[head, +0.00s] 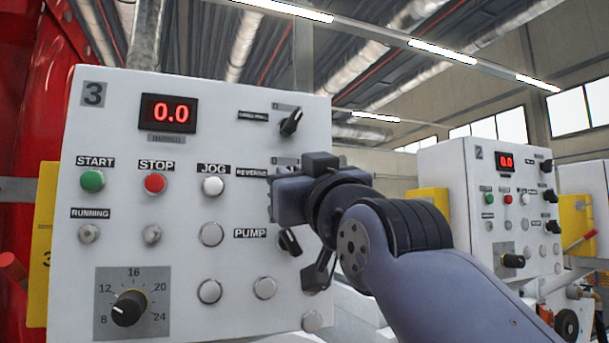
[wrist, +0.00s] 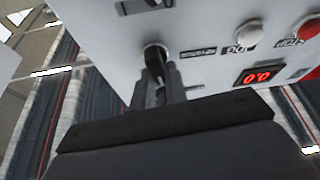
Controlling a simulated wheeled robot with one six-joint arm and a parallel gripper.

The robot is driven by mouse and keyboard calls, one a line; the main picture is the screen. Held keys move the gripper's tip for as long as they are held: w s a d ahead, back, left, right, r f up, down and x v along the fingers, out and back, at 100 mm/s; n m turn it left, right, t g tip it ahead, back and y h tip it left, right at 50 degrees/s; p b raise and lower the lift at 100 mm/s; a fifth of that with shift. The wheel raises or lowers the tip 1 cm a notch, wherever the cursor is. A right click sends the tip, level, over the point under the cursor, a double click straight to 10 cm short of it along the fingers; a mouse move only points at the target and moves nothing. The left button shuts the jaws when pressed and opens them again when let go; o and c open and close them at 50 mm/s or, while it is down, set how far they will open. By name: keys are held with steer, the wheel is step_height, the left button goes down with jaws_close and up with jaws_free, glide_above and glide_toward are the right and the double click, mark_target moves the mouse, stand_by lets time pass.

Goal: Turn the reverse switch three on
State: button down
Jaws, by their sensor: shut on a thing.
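Panel three (head: 120,215) is a white control box with a 3 at its top left. My gripper (head: 284,198) is at its right side, beside the REVERSE label (head: 251,172), and hides the reverse switch in the head view. In the wrist view the reverse switch (wrist: 154,62) is a black knob on a light round base, level with the JOG button. My gripper's fingers (wrist: 165,88) are shut on its handle. The handle's exact turn angle is hard to tell.
Black selector knobs stand close above (head: 291,122) and below by the PUMP label (head: 290,242). The red display (head: 168,113) reads 0.0. START (head: 93,181), STOP (head: 154,183) and JOG (head: 213,187) buttons lie left. Panel two (head: 482,215) stands farther right.

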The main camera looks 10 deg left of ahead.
steer(key=shift+d+m+t+h+b, duration=0.1)
steer(key=shift+m+t+h+b, duration=0.25)
steer(key=shift+m+h+b, duration=1.1)
steer(key=shift+a+m+t+h+b, duration=0.1)
steer(key=shift+m+t+h+b, duration=0.5)
steer(key=shift+m, duration=1.75)
steer(key=shift+d+m+t+h+b, duration=0.15)
steer(key=shift+m+h+b, duration=0.4)
steer(key=shift+m+b, duration=1.1)
steer(key=shift+m, duration=0.45)
steer(key=c, duration=1.4)
jaws_free()
steer(key=shift+c, duration=0.2)
steer(key=b+v, duration=0.5)
steer(key=v, duration=0.5)
steer(key=shift+s, duration=0.35)
steer(key=shift+w+h, duration=0.1)
steer(key=shift+h, duration=0.2)
